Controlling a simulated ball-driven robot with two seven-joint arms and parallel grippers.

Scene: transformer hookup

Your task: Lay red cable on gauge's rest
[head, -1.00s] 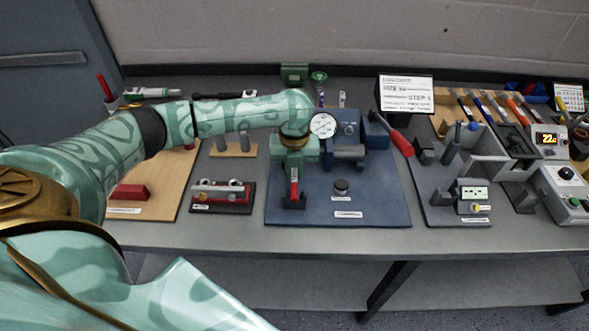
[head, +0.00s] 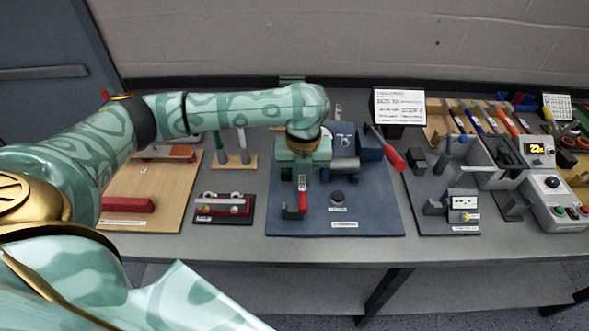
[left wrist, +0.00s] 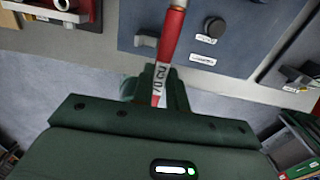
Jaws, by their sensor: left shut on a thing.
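My left gripper (head: 302,178) is shut on the red cable (head: 303,199), which hangs below it, roughly upright in the head view. In the left wrist view the red cable (left wrist: 173,34) runs away from the fingers (left wrist: 160,88), with a white "70 CU" label at the grip. The gripper is over the left part of the blue gauge plate (head: 375,215). A small dark bracket (head: 290,211) stands just left of the cable's lower end; I cannot tell whether they touch. The gauge dial is hidden behind my left arm. My right gripper is not in view.
A black knob (head: 337,197) stands right of the cable on the plate. A red-handled tool (head: 388,150) leans behind. A red fixture (head: 224,206) is to the left, and a grey fixture plate (head: 435,215) is to the right. The bench's front strip is clear.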

